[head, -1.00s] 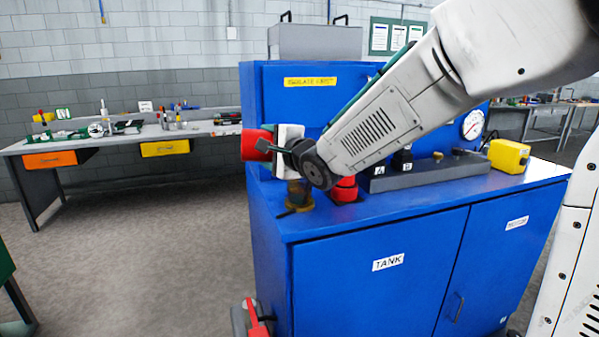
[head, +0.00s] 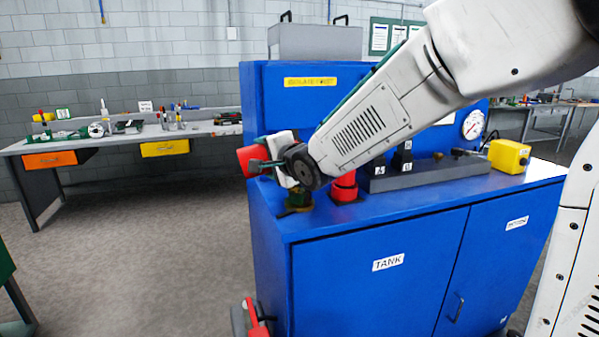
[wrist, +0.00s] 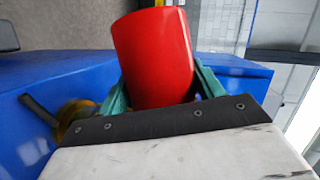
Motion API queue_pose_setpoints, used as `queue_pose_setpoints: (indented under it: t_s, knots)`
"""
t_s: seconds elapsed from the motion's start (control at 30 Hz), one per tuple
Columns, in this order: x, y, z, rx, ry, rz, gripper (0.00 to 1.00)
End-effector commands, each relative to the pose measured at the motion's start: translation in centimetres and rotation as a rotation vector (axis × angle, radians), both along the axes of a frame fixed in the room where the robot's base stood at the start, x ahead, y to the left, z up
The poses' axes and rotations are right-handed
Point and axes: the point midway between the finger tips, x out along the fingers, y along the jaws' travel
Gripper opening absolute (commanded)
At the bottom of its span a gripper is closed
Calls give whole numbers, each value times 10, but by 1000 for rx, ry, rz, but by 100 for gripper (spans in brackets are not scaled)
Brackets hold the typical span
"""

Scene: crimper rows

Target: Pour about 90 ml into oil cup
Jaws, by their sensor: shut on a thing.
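My gripper (head: 268,158) is shut on a red container (head: 249,160), which is tilted, at the left end of the blue cabinet. In the wrist view the red container (wrist: 154,58) sits between the two teal fingers of my gripper (wrist: 163,85). Its mouth and any liquid are not visible. A small amber and dark fitting, apparently the oil cup (head: 298,201), stands on the cabinet top just below my wrist, its upper part partly hidden. It also shows in the wrist view (wrist: 75,113), left of the red container and partly covered by the gripper body.
The blue cabinet (head: 375,294) has a red fitting (head: 345,190) close right of the cup. Farther right are a grey block (head: 425,176) and a yellow box (head: 509,156). A workbench (head: 90,141) stands at the back left, with open floor before it.

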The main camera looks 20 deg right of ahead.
Motion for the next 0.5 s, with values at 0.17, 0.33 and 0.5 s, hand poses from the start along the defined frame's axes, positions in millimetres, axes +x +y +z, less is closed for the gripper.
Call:
queue_pose_setpoints:
  t_s: [0.17, 0.33, 0.5]
  knots:
    - [0, 0, 1, 1, -2, 0, 37]
    - [0, 0, -3, -38, 2, 0, 37]
    - [0, 0, -5, -81, 6, -1, 37]
